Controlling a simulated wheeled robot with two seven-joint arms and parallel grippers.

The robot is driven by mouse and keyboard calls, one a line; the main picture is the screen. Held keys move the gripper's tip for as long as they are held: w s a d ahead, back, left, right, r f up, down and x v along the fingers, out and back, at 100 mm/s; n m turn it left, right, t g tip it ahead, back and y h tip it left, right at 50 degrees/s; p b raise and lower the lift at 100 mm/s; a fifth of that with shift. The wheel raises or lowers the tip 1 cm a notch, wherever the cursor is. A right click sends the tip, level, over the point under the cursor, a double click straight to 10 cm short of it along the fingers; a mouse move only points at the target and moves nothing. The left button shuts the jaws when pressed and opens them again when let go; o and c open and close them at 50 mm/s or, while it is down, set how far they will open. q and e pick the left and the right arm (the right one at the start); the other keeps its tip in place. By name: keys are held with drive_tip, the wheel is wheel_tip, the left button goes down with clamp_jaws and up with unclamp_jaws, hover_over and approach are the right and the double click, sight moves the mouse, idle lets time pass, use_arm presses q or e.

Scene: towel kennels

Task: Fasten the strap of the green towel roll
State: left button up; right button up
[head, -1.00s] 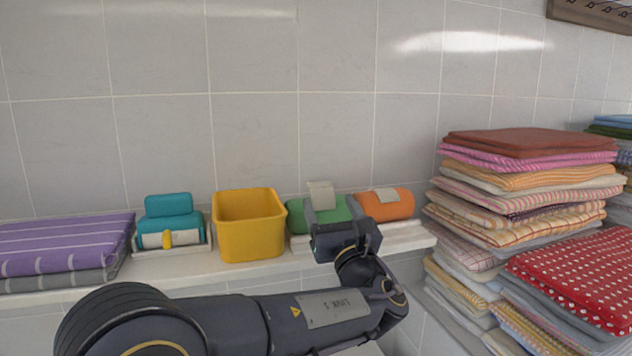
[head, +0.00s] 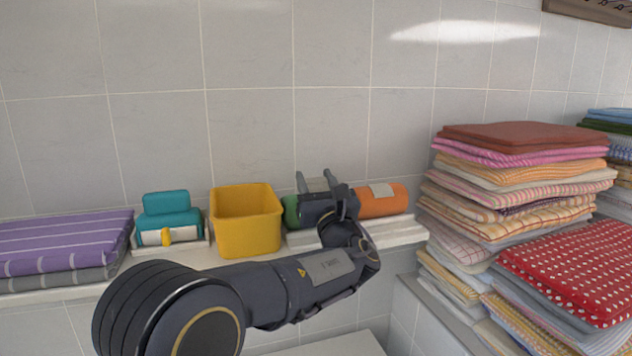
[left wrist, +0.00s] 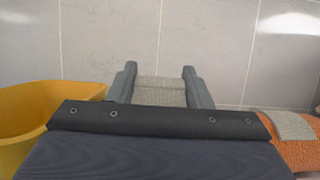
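The green towel roll (head: 291,211) lies on the shelf between the yellow bin and the orange roll, mostly hidden behind my left gripper (head: 316,180). Its pale strap (head: 317,185) stands up from the roll, between my left fingers. In the left wrist view the strap (left wrist: 160,92) fills most of the gap between the two spread fingers of my left gripper (left wrist: 159,80). I cannot tell whether the fingers touch its edges. The green roll itself is hidden in that view behind the gripper's body. My right gripper is not in view.
A yellow bin (head: 248,225) stands close on the left, and an orange roll (head: 381,203) with its strap laid over it is close on the right. Towel stacks (head: 518,170) fill the right.

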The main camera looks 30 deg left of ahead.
sight(313, 187)
use_arm(q)
drive_tip(key=c, duration=0.4)
drive_tip(key=shift+w+a+r+g+h+p, duration=0.2)
drive_tip(key=shift+g+h+p, duration=0.3)
drive_tip(key=shift+p, duration=0.75)
drive_tip(key=shift+w+a+f+g+h+p, duration=0.1)
drive_tip(key=shift+a+f+g+h+p, duration=0.1)
drive_tip(key=shift+f+g+h+p, duration=0.3)
drive_tip(key=shift+w+a+f+g+h, duration=0.25)
drive_tip(key=shift+f+g+h, duration=0.1)
drive_tip(key=shift+g+h, duration=0.45)
drive_tip(key=shift+w+a+f+g+h, duration=0.2)
drive_tip(key=shift+f+g+h, duration=0.25)
drive_tip(key=shift+h, duration=0.55)
drive_tip(key=o, duration=1)
